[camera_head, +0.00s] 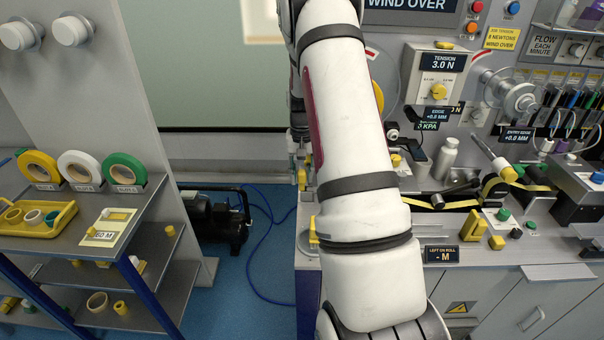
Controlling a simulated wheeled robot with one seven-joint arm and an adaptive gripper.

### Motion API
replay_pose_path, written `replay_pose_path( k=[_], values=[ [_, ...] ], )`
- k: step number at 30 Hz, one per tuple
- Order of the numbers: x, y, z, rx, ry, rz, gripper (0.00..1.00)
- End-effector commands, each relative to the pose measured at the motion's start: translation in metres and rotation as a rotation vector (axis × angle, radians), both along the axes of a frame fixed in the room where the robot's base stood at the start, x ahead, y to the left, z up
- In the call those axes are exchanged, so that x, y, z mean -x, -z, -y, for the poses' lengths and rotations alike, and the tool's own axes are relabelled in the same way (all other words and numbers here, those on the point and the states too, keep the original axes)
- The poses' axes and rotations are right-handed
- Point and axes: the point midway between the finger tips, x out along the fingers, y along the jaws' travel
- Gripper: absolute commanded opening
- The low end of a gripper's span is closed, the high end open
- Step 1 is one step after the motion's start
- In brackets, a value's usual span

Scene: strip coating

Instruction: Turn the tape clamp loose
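My white arm (352,150) rises through the middle of the picture and covers part of the bench. A dark and grey part (298,135) shows at the arm's left edge; it may be my gripper, mostly hidden behind the arm, and its fingers cannot be made out. On the right of the bench, yellow tape (455,204) runs past dark rollers. A pale lever with a yellow end (495,158) stands tilted over the tape; I cannot tell for sure whether it is the tape clamp. Nothing of mine is seen touching it.
A tension panel (437,78) and a metal handwheel (512,95) stand behind the bench. A metal bottle (445,158) and yellow blocks (474,226) stand on the bench. A shelf (100,225) with tape rolls is at left. A black pump (215,222) and blue hose lie on the floor between.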

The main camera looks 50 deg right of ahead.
Motion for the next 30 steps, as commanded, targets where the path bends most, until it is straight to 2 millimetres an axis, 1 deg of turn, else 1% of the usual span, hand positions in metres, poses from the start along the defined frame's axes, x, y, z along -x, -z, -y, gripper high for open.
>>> replay_pose_path(
  k=[1, 2, 3, 11, 17, 23, 30],
  values=[
    [0.000, 0.000, 0.000, 0.000, 0.000, 0.000, 0.12],
    [0.000, 0.000, 0.000, 0.000, 0.000, 0.000, 0.05],
    [0.000, 0.000, 0.000, 0.000, 0.000, 0.000, 0.00],
    [-0.001, 0.000, -0.001, 0.004, -0.001, -0.004, 0.00],
    [-0.005, 0.001, -0.004, 0.039, -0.004, -0.040, 0.00],
    [-0.013, 0.003, -0.010, 0.119, -0.008, -0.131, 0.00],
    [-0.024, 0.009, -0.020, 0.262, -0.009, -0.288, 0.00]
  ],
)
